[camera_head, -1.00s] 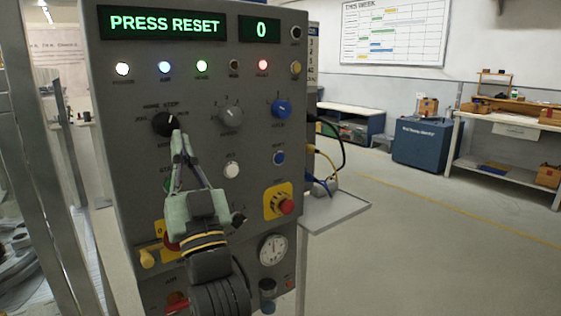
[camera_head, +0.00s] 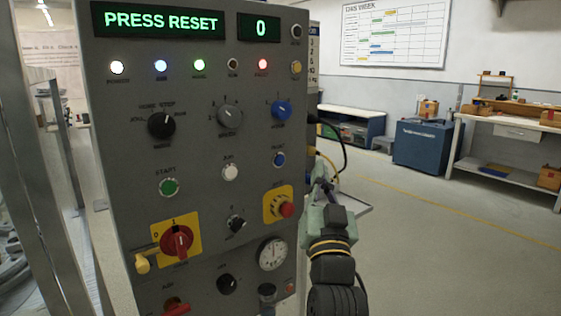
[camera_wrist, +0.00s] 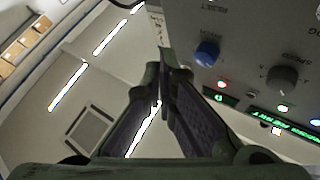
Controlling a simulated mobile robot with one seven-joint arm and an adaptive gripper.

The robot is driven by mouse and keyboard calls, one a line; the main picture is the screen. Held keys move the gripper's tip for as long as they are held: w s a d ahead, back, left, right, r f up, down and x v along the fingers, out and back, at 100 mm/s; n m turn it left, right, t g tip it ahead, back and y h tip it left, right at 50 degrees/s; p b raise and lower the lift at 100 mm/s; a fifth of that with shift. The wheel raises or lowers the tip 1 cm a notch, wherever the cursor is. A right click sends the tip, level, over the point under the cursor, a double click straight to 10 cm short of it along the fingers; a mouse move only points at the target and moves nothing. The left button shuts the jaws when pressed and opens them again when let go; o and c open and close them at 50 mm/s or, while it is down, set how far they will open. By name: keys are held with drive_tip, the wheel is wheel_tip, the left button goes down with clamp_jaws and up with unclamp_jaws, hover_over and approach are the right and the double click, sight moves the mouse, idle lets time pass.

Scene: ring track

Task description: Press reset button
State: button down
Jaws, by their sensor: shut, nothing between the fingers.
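The blue reset button (camera_head: 279,159) is small and round, on the right side of the grey panel (camera_head: 195,150), below a larger blue knob (camera_head: 281,110). The display (camera_head: 164,21) reads PRESS RESET. My gripper (camera_head: 322,178) is to the right of the panel's right edge and a little lower than the button, apart from it in the picture. In the wrist view its fingertips (camera_wrist: 162,62) are together and empty.
A red button on a yellow plate (camera_head: 280,206) sits below the reset button, near my gripper. A green start button (camera_head: 169,187) and a red rotary switch (camera_head: 177,241) are farther left. A small shelf (camera_head: 350,207) and cables (camera_head: 333,150) are behind my gripper.

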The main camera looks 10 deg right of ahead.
sight(279, 160)
drive_tip(key=shift+w+a, duration=0.6)
drive_tip(key=shift+w, duration=0.75)
drive_tip(key=shift+w+a, duration=0.65)
drive_tip(key=shift+w, duration=0.7)
drive_tip(key=shift+w+a, duration=0.6)
drive_tip(key=shift+w, duration=0.75)
drive_tip(key=shift+w, duration=0.1)
drive_tip(key=shift+w+a, duration=0.15)
drive_tip(key=shift+w, duration=0.1)
drive_tip(key=shift+w+a, duration=0.2)
drive_tip(key=shift+w, duration=0.2)
drive_tip(key=shift+s, duration=0.1)
drive_tip(key=shift+s+d, duration=0.35)
drive_tip(key=shift+s, duration=0.35)
